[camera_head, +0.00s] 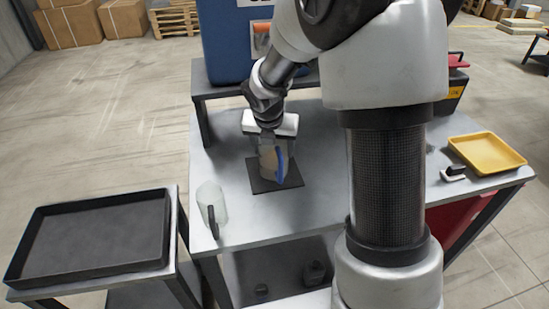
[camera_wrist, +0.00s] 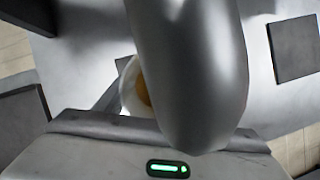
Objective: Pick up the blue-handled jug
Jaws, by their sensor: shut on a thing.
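The blue-handled jug (camera_head: 268,164) is on or just above a dark square mat (camera_head: 291,184) on the metal table. Its blue handle (camera_head: 281,166) is on the right side of its body. My gripper (camera_head: 268,143) comes down over it from above and is shut on it. The jug looks upright; whether its base touches the mat is unclear. In the wrist view, a large grey finger covers the middle, and a pale round rim with orange-brown inside, probably the jug, shows at its left edge.
A clear jug with a black handle (camera_head: 212,206) stands near the table's front left. A black tray (camera_head: 168,222) is on a side table at left. A yellow tray (camera_head: 518,162) is at right. A blue machine (camera_head: 222,45) stands behind. My arm hides the table's right-centre.

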